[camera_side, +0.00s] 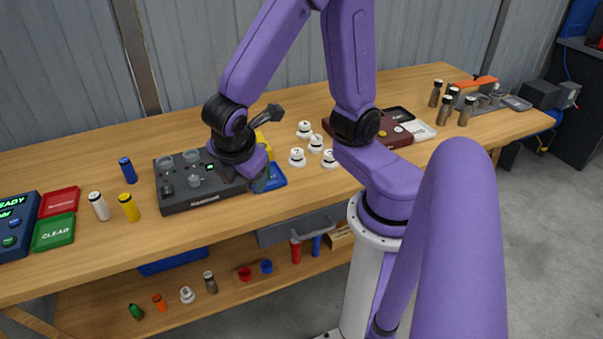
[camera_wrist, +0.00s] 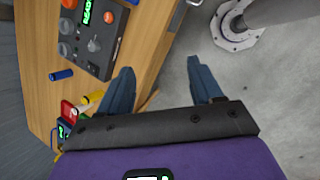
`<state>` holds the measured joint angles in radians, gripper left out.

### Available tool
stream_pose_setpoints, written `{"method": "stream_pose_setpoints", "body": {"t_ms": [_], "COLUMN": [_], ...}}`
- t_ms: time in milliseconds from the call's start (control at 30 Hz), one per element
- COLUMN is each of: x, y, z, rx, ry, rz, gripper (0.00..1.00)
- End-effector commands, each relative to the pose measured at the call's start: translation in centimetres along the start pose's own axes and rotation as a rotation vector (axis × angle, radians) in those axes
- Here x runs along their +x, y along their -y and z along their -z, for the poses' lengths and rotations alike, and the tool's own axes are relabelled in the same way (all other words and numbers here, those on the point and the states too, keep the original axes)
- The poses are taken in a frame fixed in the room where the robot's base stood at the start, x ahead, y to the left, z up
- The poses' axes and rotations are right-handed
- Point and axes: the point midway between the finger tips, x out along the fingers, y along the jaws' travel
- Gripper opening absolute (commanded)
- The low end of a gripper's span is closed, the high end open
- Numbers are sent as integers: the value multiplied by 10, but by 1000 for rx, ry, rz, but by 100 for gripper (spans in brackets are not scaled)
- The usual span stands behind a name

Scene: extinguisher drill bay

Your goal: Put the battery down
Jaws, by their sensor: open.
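Several small cylinders that look like batteries stand on the bench at the left in the side view: a blue one (camera_side: 128,170), a white one (camera_side: 99,206) and a yellow one (camera_side: 130,207). I cannot tell which one the task means. The blue cylinder also shows in the wrist view (camera_wrist: 61,75), left of my fingers. My gripper (camera_wrist: 160,70) is open, its two blue fingers wide apart with nothing between them. In the wrist view, floor lies behind the gap, with the bench edge by the left finger. In the side view, my wrist hangs over the grey device and partly covers it.
The dark grey device (camera_side: 185,188) with knobs sits near the bench's front edge. Red (camera_side: 59,201) and green CLEAR (camera_side: 53,232) pads lie at the left. White knobbed pieces (camera_side: 304,129) stand mid-bench. Brown cylinders (camera_side: 446,112) stand at the right. A shelf lies below.

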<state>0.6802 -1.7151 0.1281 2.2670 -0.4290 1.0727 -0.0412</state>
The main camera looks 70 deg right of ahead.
Motion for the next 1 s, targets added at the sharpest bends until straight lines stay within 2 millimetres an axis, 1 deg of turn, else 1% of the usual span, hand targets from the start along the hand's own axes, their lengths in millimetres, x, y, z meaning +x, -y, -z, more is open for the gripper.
{"method": "stream_pose_setpoints", "body": {"t_ms": [33, 100, 200, 300, 400, 533, 1000], "x": [-7, -14, -23, -30, -34, -36, -36], "y": [15, 36, 61, 80, 92, 99, 99], "z": [-10, -19, -31, -39, -43, -45, -45], "rx": [41, 93, 155, 202, 233, 248, 248], "ry": [-62, -138, -232, -303, -347, -370, -369], "rz": [43, 106, 188, 254, 297, 321, 321], "gripper": [65, 65, 65, 65, 65, 65, 65]}}
